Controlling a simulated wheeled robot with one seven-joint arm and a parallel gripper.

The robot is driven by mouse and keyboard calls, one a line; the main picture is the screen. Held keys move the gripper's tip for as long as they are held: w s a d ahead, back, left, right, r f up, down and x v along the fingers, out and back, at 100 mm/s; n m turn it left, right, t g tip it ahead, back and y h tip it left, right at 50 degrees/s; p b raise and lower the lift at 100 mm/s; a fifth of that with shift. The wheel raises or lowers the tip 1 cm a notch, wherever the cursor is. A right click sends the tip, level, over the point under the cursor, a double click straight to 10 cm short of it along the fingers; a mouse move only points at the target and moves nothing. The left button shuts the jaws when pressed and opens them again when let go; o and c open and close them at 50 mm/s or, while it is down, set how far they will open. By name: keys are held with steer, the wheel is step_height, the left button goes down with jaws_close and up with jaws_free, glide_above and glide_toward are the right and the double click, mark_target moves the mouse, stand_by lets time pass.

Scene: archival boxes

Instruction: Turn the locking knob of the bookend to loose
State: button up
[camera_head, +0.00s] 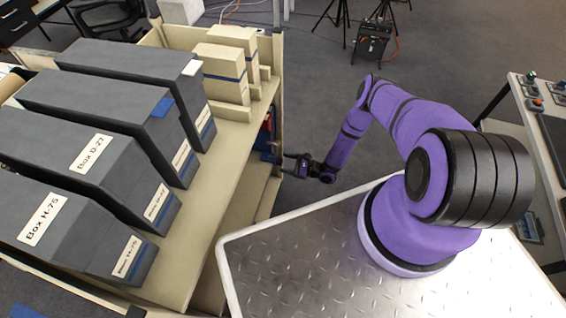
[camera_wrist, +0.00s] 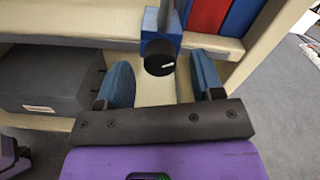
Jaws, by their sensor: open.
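The locking knob (camera_wrist: 159,58) is a black round knob with a short white mark lying nearly level on its face, in the upper middle of the wrist view. It sits on the blue bookend (camera_wrist: 174,40), whose narrow upright runs up out of the view. My gripper (camera_wrist: 160,72) is open, with blue finger pads to the left and right of the knob. I see no contact with the knob. In the head view my gripper (camera_head: 288,164) reaches the shelf unit's side, and the knob cannot be made out there.
Red (camera_wrist: 208,14) and blue (camera_wrist: 241,17) upright items stand right of the bookend. A dark grey box (camera_wrist: 52,82) lies on a lower shelf at left. Open floor lies behind my arm.

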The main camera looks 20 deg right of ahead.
steer(key=v, duration=0.9)
